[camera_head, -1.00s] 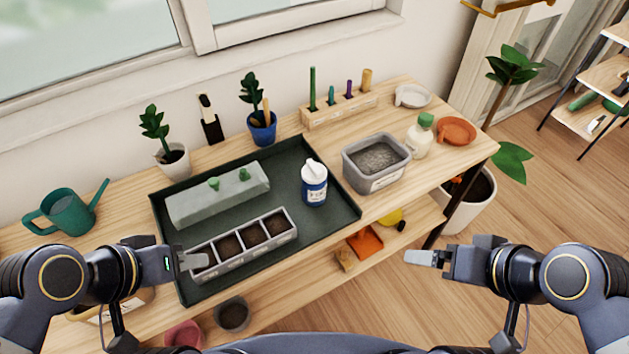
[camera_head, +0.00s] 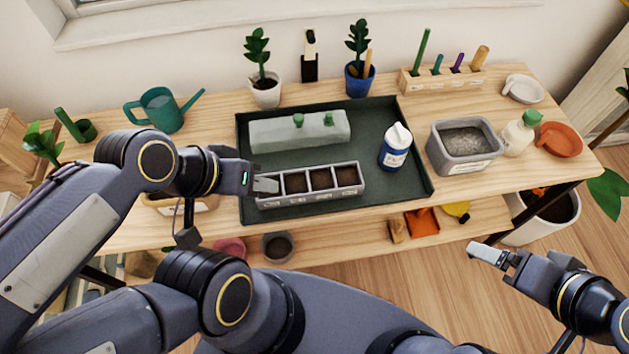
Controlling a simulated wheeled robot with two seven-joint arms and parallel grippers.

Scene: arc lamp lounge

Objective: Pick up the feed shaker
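A blue-and-white bottle (camera_head: 395,148) with a white cap, which looks like the feed shaker, stands upright in the right part of the dark green tray (camera_head: 415,185). My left gripper (camera_head: 266,184) is over the left end of the seedling planter, well left of the bottle and apart from it. My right gripper (camera_head: 487,254) is in front of the table, low and to the right, away from the bottle. Neither gripper shows anything held. The view does not show whether their fingers are parted.
The grey planter (camera_head: 312,201) with soil cells and a pale green covered box (camera_head: 300,131) share the tray. A grey soil tub (camera_head: 465,147) stands right of it, then a green-capped bottle (camera_head: 519,134) and an orange dish (camera_head: 559,140). Potted plants and a tool rack (camera_head: 440,80) line the back.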

